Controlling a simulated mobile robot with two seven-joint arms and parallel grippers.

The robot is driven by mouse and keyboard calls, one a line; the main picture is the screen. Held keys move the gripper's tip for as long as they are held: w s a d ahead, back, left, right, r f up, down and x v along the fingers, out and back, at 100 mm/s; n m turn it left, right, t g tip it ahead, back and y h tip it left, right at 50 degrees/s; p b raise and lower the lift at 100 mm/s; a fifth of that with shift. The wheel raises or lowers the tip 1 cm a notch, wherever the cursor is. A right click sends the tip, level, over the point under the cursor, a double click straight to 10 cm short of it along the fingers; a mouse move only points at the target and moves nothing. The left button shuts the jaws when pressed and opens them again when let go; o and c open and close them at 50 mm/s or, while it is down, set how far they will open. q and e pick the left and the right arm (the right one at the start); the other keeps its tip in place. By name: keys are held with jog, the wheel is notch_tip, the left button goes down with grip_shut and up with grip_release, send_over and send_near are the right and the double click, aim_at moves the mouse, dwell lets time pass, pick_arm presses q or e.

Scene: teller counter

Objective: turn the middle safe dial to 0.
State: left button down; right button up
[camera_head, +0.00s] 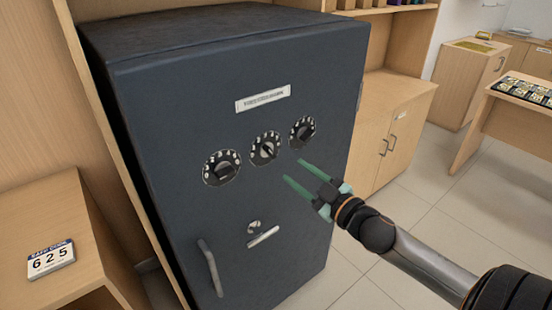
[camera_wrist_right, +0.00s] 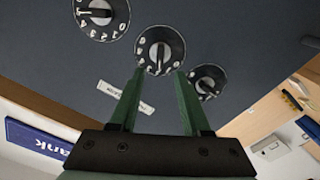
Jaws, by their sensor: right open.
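The dark blue-grey safe (camera_head: 180,120) has three round black dials with white numbers in a slanting row on its door. The middle safe dial (camera_head: 265,148) has a raised knob; the value it points to is too small to read. In the right wrist view, the middle dial (camera_wrist_right: 160,49) lies just beyond and between my fingertips. My right gripper (camera_head: 292,170) has green fingers, is open and empty, and stands in front of the door, to the lower right of the middle dial. It also shows in the wrist view (camera_wrist_right: 159,72). My left gripper is out of view.
The left dial (camera_head: 222,168) and right dial (camera_head: 303,131) flank the middle one closely. Below are a lever (camera_head: 263,237) and a vertical handle (camera_head: 210,267). A card reading 6 2 5 (camera_head: 51,260) lies on the wooden counter at left. Wooden cabinets (camera_head: 405,125) stand at right.

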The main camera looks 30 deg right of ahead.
aim_at(273, 155)
jog(key=shift+w+a, duration=0.2)
jog(key=shift+w, duration=1.85)
jog(key=shift+w+a, duration=0.15)
jog(key=shift+w, duration=1.9)
grip_shut()
